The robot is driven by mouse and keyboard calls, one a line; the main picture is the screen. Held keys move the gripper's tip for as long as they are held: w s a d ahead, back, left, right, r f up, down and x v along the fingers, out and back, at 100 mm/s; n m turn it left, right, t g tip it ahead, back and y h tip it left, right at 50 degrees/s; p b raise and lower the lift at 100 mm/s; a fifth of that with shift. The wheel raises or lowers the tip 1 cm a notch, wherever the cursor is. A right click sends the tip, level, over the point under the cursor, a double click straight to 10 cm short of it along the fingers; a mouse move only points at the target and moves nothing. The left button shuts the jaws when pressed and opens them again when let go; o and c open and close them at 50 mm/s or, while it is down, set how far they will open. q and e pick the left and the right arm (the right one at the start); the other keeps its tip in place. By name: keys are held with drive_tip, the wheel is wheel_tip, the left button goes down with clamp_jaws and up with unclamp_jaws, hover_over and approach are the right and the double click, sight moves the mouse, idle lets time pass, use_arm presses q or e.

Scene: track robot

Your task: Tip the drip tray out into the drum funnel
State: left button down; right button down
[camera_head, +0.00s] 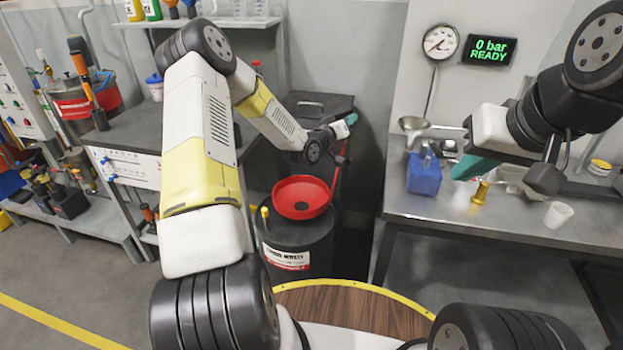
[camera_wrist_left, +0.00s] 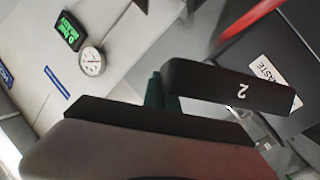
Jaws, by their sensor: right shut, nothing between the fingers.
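The red funnel (camera_head: 302,197) sits on top of the dark drum (camera_head: 296,243), which has a white and red label. My left gripper (camera_head: 346,123) is beyond and above the funnel, close to a dark lidded bin, with a small teal part showing. In the left wrist view a teal finger (camera_wrist_left: 155,92) shows between dark parts, and what is between the fingers is hidden. I cannot make out the drip tray for certain in either view. My right gripper (camera_head: 462,172) is shut and empty, above the right bench near a blue container.
The right bench (camera_head: 450,207) carries a blue container (camera_head: 424,173), a brass-coloured piece (camera_head: 480,192) and a white cup (camera_head: 558,214). A gauge (camera_head: 440,41) and a "0 bar READY" display (camera_head: 489,51) are on the wall. The dark bin (camera_head: 312,104) stands behind the drum.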

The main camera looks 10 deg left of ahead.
use_arm(q)
drive_tip(key=w+d+f+m+g+y, duration=0.2)
drive_tip(key=d+m, duration=0.3)
drive_tip(key=d, duration=0.4)
drive_tip(key=shift+d+f+g+y, duration=0.25)
drive_tip(key=shift+f+g+y, duration=0.35)
drive_tip(key=shift+f, duration=0.1)
drive_tip(key=shift+w, duration=0.1)
